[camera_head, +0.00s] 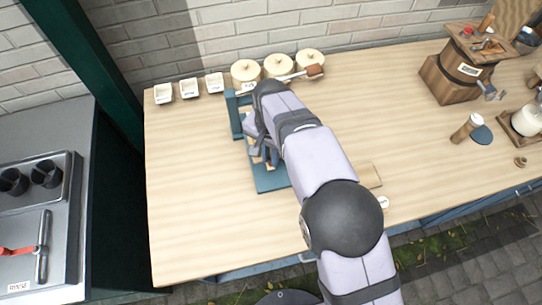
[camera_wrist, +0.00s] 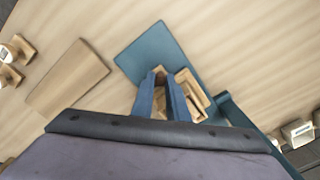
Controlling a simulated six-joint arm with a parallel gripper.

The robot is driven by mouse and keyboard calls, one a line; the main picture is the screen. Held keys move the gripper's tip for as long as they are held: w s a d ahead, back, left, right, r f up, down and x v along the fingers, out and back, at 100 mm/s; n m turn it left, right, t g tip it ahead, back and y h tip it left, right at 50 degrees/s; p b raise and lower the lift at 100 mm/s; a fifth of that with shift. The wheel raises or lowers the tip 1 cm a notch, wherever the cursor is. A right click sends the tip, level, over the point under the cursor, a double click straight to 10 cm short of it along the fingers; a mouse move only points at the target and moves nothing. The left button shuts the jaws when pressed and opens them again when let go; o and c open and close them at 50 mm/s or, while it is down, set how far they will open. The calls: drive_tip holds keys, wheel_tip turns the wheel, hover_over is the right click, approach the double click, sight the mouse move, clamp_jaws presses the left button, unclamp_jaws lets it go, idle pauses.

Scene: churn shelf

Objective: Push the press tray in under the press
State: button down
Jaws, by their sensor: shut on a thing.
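The press has a blue upright frame (camera_head: 236,118), and a flat blue slab (camera_head: 269,182) extends toward the front of the table. In the wrist view the slab (camera_wrist: 148,48) lies under a pale wooden piece with raised walls (camera_wrist: 190,88), which looks like the press tray. My gripper (camera_wrist: 163,82) is shut on a pale wooden part of this tray, between its two fingers. In the head view my arm covers most of the tray and part of the press. The blue frame (camera_wrist: 238,118) lies just beyond the tray at the lower right of the wrist view.
A wooden board (camera_wrist: 66,78) lies flat beside the slab. Three small white dishes (camera_head: 189,88) and three lidded round pots (camera_head: 278,66) stand along the wall behind the press. A wooden-handled tool (camera_head: 314,71) lies by the pots. The table's left part is clear.

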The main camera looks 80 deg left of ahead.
drive_tip(key=c, duration=1.7)
unclamp_jaws()
drive_tip(key=shift+c, duration=0.2)
drive_tip(key=shift+r+b, duration=1.2)
drive_tip(key=shift+r, duration=2.5)
drive_tip(key=shift+c, duration=1.3)
drive_tip(key=m+p, duration=0.1)
drive_tip(key=m, duration=0.2)
drive_tip(key=shift+w+d, duration=0.1)
drive_tip(key=shift+d, duration=0.05)
drive_tip(key=shift+f+m, duration=0.15)
drive_tip(key=shift+m, duration=0.15)
